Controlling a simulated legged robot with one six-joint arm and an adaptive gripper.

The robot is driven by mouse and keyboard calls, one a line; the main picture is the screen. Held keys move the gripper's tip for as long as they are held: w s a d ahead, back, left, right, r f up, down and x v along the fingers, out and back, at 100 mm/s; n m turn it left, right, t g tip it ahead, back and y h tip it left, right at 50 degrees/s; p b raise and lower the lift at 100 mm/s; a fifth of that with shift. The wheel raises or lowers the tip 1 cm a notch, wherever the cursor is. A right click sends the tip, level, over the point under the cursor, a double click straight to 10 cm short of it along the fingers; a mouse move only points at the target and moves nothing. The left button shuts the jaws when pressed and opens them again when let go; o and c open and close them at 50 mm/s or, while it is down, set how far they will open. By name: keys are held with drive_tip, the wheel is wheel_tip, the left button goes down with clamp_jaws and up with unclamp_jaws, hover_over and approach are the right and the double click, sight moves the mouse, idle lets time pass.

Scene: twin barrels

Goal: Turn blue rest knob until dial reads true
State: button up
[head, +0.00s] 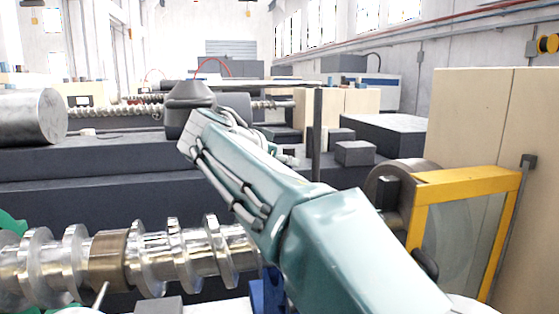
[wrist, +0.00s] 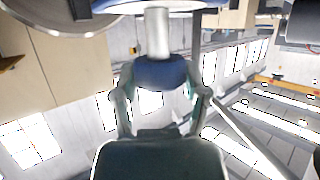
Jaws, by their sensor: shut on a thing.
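In the wrist view, my gripper (wrist: 161,96) reaches up from the bottom, its two fingers on either side of a dark blue knob (wrist: 160,71). The fingers are shut on it. A pale metal shaft (wrist: 157,32) rises from the knob to a wide blue part (wrist: 180,5) at the top edge. In the head view, a blue piece (head: 268,292) shows low in the middle, beside a shiny screw shaft (head: 190,258) with a bronze ring (head: 108,260). My teal arm covers part of this area, and the gripper is hidden there. I cannot make out a dial face or its reading.
In the head view, a yellow-framed clear guard (head: 465,176) and a beige cabinet (head: 490,110) stand close on the right. Dark machine beds (head: 90,170) lie behind the arm. In the wrist view, a round metal part (wrist: 60,22) is near at upper left.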

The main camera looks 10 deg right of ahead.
drive_tip(key=n+t+y, duration=0.1)
drive_tip(key=n+y, duration=0.1)
drive_tip(key=n+t+y, duration=0.2)
drive_tip(key=n, duration=0.1)
drive_tip(key=shift+d+t+y, duration=0.15)
drive_tip(key=shift+t+y, duration=0.15)
drive_tip(key=shift+f+n+t+y, duration=0.1)
drive_tip(key=shift+n+t+y, duration=0.6)
drive_tip(key=shift+n+y, duration=2.3)
drive_tip(key=shift+y, duration=0.5)
drive_tip(key=o, duration=1.1)
drive_tip(key=shift+w, duration=0.15)
drive_tip(key=shift+o, duration=0.2)
drive_tip(key=shift+a, duration=0.2)
